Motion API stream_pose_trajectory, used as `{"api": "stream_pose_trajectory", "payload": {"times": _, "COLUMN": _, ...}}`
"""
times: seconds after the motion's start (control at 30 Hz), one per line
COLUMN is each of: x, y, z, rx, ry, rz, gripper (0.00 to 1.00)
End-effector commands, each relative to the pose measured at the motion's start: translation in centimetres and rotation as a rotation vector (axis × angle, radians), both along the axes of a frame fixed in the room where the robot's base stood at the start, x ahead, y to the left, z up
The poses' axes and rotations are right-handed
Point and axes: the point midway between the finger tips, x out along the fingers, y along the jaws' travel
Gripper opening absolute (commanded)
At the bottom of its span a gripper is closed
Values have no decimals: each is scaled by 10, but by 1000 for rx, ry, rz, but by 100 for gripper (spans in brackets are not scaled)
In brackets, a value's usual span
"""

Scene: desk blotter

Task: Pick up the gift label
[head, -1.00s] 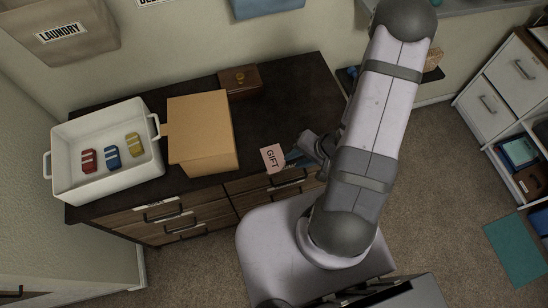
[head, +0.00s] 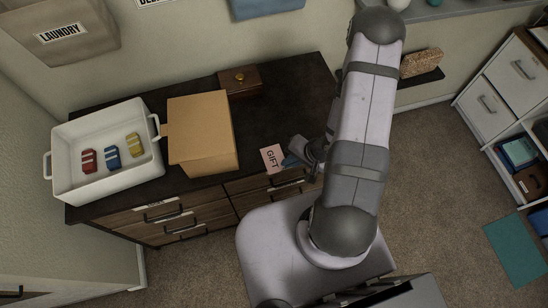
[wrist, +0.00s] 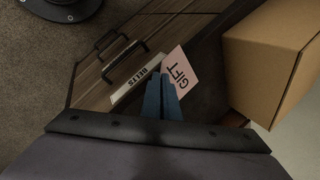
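The gift label (head: 272,157) is a small pink card marked GIFT at the front edge of the dark desk top (head: 284,107). It also shows in the wrist view (wrist: 180,70), just beyond my fingertips. My gripper (head: 289,161) is at the card's right edge, with its blue fingers nearly together. In the wrist view the gripper (wrist: 162,80) has one finger over the near part of the card and the other on its opposite side. It appears shut on the card, whose near end is hidden. The card still looks level with the desk top.
A cardboard box (head: 203,134) stands left of the card. A white tub (head: 61,176) with red, blue and yellow blocks is farther left. A small wooden box (head: 240,80) sits at the back. Drawers with handles (wrist: 125,65) are below the desk edge.

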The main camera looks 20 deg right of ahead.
Motion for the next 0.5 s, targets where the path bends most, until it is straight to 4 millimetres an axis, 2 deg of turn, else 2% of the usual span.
{"api": "stream_pose_trajectory", "payload": {"times": 0.5, "x": 0, "y": 0, "z": 6, "rx": 0, "ry": -1, "rz": 1, "gripper": 0}}
